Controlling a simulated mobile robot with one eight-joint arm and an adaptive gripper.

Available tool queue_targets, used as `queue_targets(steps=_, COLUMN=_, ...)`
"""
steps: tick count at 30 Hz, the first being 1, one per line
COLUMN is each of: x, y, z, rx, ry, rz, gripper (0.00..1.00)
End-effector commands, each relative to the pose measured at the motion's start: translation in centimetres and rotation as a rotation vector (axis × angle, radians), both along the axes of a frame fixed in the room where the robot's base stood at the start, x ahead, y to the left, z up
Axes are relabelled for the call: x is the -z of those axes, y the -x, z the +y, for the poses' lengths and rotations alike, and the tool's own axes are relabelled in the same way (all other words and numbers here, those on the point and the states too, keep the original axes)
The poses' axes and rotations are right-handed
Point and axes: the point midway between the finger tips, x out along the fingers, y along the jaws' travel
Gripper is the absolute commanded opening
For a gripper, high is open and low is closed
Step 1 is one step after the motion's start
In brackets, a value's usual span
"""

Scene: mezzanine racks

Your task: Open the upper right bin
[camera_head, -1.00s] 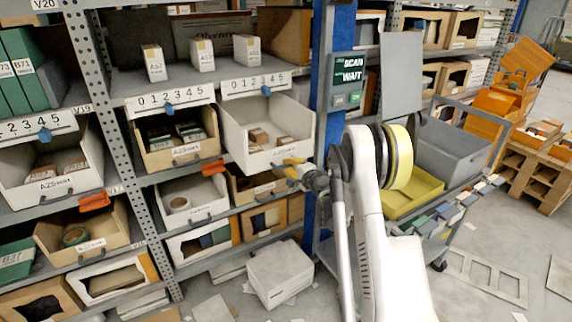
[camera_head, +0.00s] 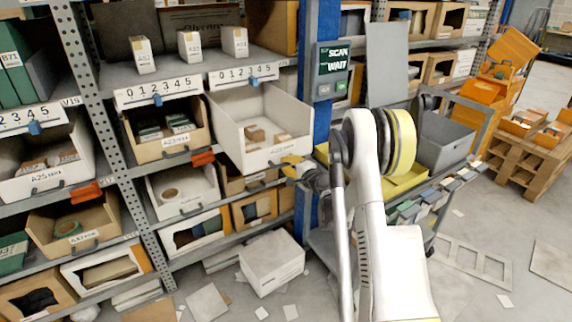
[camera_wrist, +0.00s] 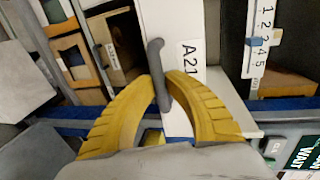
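The upper right bin (camera_head: 227,130) is a white open-topped bin on the rack, standing well out past the shelf edge. Small brown boxes (camera_head: 256,134) lie in it. In the wrist view its white front (camera_wrist: 185,25) carries a label starting "A21" and a dark grey handle (camera_wrist: 155,56). My gripper (camera_wrist: 163,84) has its yellow fingers closed around this handle, one on each side. In the head view my gripper (camera_head: 291,164) is at the bin's front, near its lower right corner, and its fingertips are partly hidden.
A cardboard-coloured bin (camera_head: 165,151) stands to the left, and a white bin (camera_head: 184,207) sits below. A blue rack post (camera_head: 316,85) with a scan panel is close on the right. A white box (camera_head: 272,262) and scattered papers lie on the floor. A loaded cart stands right of my arm.

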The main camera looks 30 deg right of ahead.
Motion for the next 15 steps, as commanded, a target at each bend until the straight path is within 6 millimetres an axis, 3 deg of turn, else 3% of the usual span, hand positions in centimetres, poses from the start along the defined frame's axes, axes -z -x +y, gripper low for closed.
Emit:
queue_targets(steps=1, x=0.0, y=0.0, z=0.0, rx=0.0, ry=0.0, rz=0.0, gripper=0.29)
queue_targets(steps=2, x=0.0, y=0.0, z=0.0, rx=0.0, ry=0.0, rz=0.0, gripper=0.36)
queue_targets(steps=11, x=0.0, y=0.1, z=0.0, rx=0.0, ry=0.0, rz=0.0, gripper=0.36)
queue_targets(steps=15, x=-0.3, y=1.3, z=-0.1, rx=0.001, ry=0.0, rz=0.0, gripper=0.36)
